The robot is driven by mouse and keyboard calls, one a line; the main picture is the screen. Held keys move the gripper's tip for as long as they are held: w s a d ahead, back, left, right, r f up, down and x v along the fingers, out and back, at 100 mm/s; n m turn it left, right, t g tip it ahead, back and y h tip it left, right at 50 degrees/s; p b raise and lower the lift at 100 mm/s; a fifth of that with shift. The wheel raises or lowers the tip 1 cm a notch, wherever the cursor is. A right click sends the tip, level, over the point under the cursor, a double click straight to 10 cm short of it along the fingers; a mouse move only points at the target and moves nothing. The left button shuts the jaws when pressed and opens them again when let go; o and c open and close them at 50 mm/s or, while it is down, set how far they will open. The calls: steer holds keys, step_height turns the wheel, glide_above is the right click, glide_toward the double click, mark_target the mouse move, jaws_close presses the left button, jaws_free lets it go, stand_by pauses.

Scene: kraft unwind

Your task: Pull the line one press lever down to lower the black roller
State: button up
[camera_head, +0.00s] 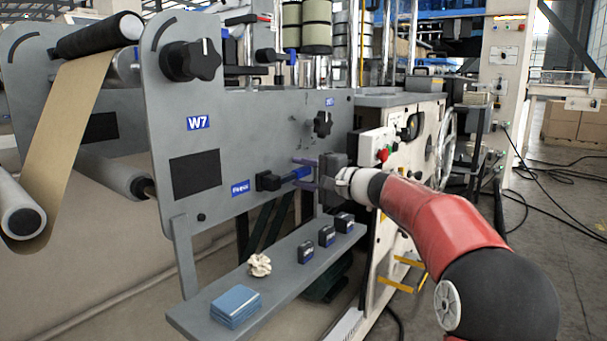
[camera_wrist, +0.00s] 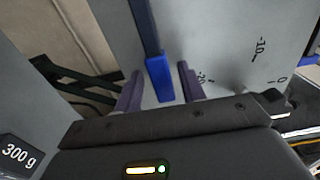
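A lever with a black pivot block and a blue handle (camera_head: 290,174) sticks out to the right from the grey machine panel, beside a small blue label. The blue handle end also shows in the wrist view (camera_wrist: 159,78). My gripper (camera_head: 299,172) has purple fingers spread apart, one above and one below the handle in the head view. In the wrist view the fingers (camera_wrist: 160,68) stand on either side of the handle, with a visible gap to each. A black roller (camera_head: 100,35) sits at the top left of the machine, with brown paper running down from it.
A grey shelf (camera_head: 285,279) below my gripper holds several dark weight blocks, a blue stack (camera_head: 235,307) and a crumpled pale piece (camera_head: 260,265). Black knobs (camera_head: 191,61) and (camera_head: 322,124) stick out from the panel. Another blue-tipped lever (camera_head: 292,56) is higher up.

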steer(key=v, duration=0.7)
steer(key=shift+s+d, duration=0.3)
steer(key=s+a+f+n+g+h+p, duration=0.2)
steer(key=s+h+p, duration=0.1)
steer(key=s, duration=0.7)
steer(key=s+a+f+n+g+h+p, duration=0.2)
steer(key=s+g+h+p, duration=0.1)
steer(key=s, duration=0.7)
steer(key=s+d+f+n+h+p, duration=0.2)
steer(key=s+d+f+h, duration=0.1)
steer(key=s, duration=0.6)
steer(key=s+d+f+n+h+p, duration=0.1)
steer(key=s+d+f+h+p, duration=0.2)
steer(key=s+d+h, duration=0.2)
steer(key=s+d, duration=0.2)
steer(key=s, duration=0.1)
steer(key=shift+s+f+n, duration=0.4)
